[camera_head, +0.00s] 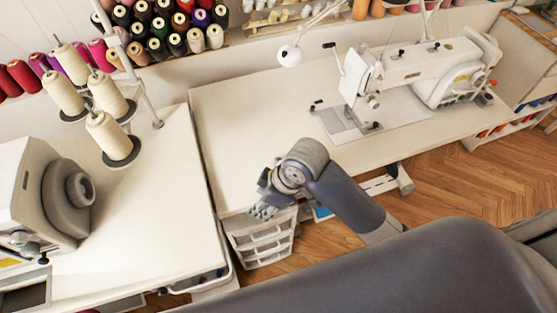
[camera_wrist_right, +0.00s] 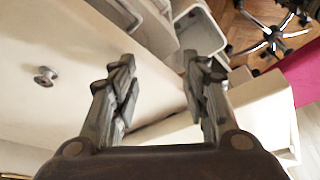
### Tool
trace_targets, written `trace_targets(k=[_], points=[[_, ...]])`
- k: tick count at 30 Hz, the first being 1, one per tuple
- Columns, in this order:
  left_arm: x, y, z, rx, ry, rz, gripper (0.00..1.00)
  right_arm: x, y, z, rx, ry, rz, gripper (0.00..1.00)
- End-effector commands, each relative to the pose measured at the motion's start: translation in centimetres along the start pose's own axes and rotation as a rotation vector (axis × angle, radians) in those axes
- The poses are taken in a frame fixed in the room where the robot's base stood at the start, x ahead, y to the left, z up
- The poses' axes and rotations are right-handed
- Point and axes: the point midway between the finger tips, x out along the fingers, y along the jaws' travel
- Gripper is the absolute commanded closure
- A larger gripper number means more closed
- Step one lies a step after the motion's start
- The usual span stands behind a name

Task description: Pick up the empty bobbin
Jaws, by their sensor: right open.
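A small metallic bobbin (camera_wrist_right: 46,75) lies on the white table top (camera_wrist_right: 62,108) in the right wrist view, to the left of my gripper. I see no thread on it. My right gripper (camera_wrist_right: 158,72) is open and empty, with its fingers pointing past the table's edge. In the head view my right gripper (camera_head: 264,209) hangs at the front edge of the sewing table (camera_head: 240,130), over the drawer unit. I cannot make out the bobbin in the head view. My left gripper is not in view.
A white drawer unit (camera_head: 262,240) stands under the table edge. A white sewing machine (camera_head: 405,70) stands at the back right. A second machine (camera_head: 50,190) and thread cones (camera_head: 108,132) stand on the left table. The sewing table's left part is clear.

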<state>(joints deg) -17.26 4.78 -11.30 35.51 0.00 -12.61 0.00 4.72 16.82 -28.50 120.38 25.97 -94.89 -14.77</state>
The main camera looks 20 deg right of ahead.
Motion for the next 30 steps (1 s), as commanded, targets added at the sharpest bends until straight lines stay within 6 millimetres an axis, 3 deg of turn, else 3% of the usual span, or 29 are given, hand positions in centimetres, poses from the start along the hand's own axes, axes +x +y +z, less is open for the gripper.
trace_targets(k=[3, 9, 18, 22, 26, 30], points=[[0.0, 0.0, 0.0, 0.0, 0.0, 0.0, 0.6, -0.3, 1.6, -2.0, -0.146, -0.037, -0.019, 0.58], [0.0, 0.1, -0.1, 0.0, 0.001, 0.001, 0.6, -1.9, 5.3, -4.0, -0.379, -0.148, -0.053, 0.58], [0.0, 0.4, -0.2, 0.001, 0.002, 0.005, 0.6, -6.7, 12.3, -4.8, -0.555, -0.322, -0.08, 0.58], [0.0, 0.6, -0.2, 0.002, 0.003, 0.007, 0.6, -8.2, 13.8, -4.8, -0.576, -0.357, -0.087, 0.58], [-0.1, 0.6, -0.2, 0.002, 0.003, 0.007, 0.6, -8.2, 14.4, -4.5, -0.582, -0.372, -0.093, 0.58], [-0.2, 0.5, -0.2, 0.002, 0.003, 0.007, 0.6, -6.2, 14.4, -3.6, -0.582, -0.373, -0.097, 0.58]])
